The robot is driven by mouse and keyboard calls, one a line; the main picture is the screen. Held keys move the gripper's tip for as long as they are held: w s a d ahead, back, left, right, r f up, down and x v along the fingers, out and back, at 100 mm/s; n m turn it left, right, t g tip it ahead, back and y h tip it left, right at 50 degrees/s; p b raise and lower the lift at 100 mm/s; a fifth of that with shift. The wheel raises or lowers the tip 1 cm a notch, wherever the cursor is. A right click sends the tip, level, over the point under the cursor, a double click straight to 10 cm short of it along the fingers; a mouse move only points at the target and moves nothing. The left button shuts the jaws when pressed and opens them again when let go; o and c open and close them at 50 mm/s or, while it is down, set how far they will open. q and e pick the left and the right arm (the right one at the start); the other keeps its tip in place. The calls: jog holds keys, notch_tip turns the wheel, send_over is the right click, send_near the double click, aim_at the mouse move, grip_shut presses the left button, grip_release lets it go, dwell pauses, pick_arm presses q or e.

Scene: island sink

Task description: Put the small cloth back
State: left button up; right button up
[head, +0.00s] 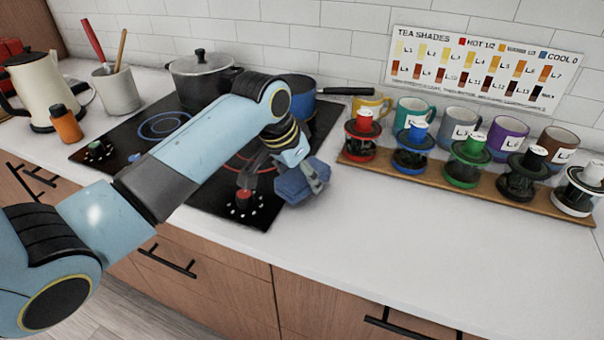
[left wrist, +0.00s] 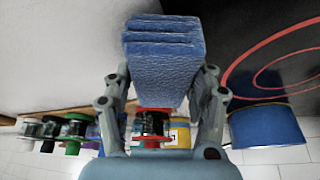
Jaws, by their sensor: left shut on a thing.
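The small cloth (head: 301,183) is blue and folded in layers. My left gripper (head: 303,172) is shut on it, at the right edge of the black cooktop. In the left wrist view the cloth (left wrist: 163,55) sits between the two fingers of the left gripper (left wrist: 160,100), its folded edge towards the top. Whether the cloth touches the surface below cannot be told. My right gripper is in neither view.
The cooktop (head: 130,133) carries a grey pot (head: 200,80) and a blue pan (head: 303,100). The white counter (head: 400,235) in front is clear.

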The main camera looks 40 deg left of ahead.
pick_arm(q)
jog(key=shift+f, duration=0.2)
jog(key=o, duration=1.1)
jog(key=shift+r, duration=0.3)
jog(key=v, duration=1.2)
